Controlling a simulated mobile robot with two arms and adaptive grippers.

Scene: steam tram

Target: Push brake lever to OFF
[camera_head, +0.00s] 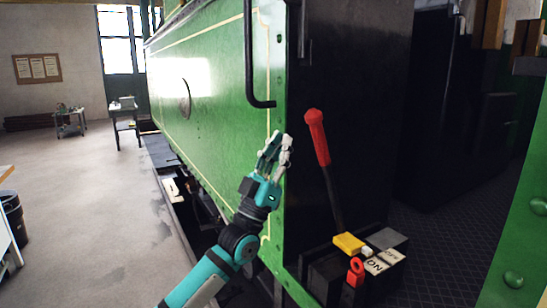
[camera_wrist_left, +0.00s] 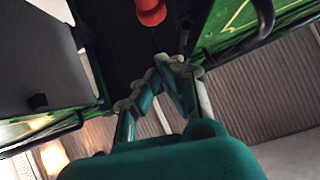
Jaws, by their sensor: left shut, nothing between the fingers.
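The brake lever (camera_head: 325,165) is a dark rod with a red handle, rising from a black base box and leaning to the upper left in the head view. Its red handle (camera_wrist_left: 150,10) also shows at the top of the left wrist view. An ON label (camera_head: 375,266) and an OFF label (camera_head: 391,256) sit on the base beside a yellow block (camera_head: 348,243). My left gripper (camera_head: 277,143) is shut and empty, left of the red handle and apart from it in the picture, in front of the green tram side. It also shows in the left wrist view (camera_wrist_left: 172,62). My right gripper is out of view.
The green tram side panel (camera_head: 215,110) with a black handrail (camera_head: 250,60) stands behind my left gripper. A small red part (camera_head: 355,272) stands at the base's front. A green riveted panel (camera_head: 525,235) is at right. The grey floor at left is mostly clear.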

